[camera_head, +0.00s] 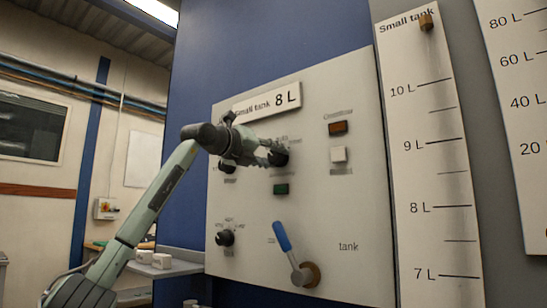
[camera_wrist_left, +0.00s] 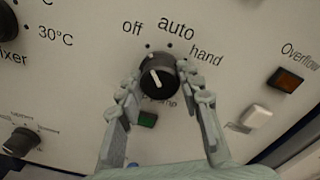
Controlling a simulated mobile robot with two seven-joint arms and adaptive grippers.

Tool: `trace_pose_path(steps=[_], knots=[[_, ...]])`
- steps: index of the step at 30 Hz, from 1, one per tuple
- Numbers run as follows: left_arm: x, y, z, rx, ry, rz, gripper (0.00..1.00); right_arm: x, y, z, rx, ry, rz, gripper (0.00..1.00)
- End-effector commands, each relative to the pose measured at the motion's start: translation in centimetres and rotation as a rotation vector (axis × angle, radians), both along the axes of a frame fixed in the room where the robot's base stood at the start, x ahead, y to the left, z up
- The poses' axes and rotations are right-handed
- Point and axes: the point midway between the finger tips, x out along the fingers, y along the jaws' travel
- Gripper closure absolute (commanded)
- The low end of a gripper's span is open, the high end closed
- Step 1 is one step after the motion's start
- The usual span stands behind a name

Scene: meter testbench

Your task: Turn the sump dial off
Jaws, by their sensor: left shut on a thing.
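A black dial (camera_wrist_left: 159,80) with a white pointer line sits on the white panel (camera_head: 350,215), below the words off, auto and hand. Its pointer leans up and left, roughly toward the off mark. The name under it is mostly hidden, so I cannot read it as sump. My left gripper (camera_head: 272,153) reaches it from the left in the head view. In the left wrist view its two fingers (camera_wrist_left: 158,88) are closed on the dial's sides. Another black dial (camera_wrist_left: 20,141) at lower left has lettering too small to read. My right gripper is not in view.
A green button (camera_head: 281,189) sits below the gripped dial. An orange lamp (camera_head: 338,127) and a white button (camera_head: 338,154) are to its right. A mixer dial (camera_wrist_left: 6,22) is at left. A blue-handled lever (camera_head: 283,238) sticks out lower on the panel.

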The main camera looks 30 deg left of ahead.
Motion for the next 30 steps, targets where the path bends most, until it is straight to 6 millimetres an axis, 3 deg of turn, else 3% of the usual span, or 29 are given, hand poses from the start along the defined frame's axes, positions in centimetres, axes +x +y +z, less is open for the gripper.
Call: trace_pose_path(steps=[17, 18, 21, 23, 30], knots=[[-0.05, 0.06, 0.12, -0.035, 0.000, 0.001, 0.94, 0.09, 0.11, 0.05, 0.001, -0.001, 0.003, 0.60], [-0.05, 0.06, 0.12, -0.035, 0.000, 0.001, 0.61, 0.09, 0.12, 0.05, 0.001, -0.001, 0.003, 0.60], [-0.05, 0.05, 0.11, -0.035, 0.000, 0.001, 0.49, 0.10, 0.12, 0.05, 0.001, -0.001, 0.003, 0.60], [-0.04, 0.05, 0.09, -0.034, 0.001, 0.001, 0.44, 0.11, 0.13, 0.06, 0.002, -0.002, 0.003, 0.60], [-0.05, 0.03, 0.06, -0.033, 0.002, 0.001, 0.44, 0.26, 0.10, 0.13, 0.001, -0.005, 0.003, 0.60]])
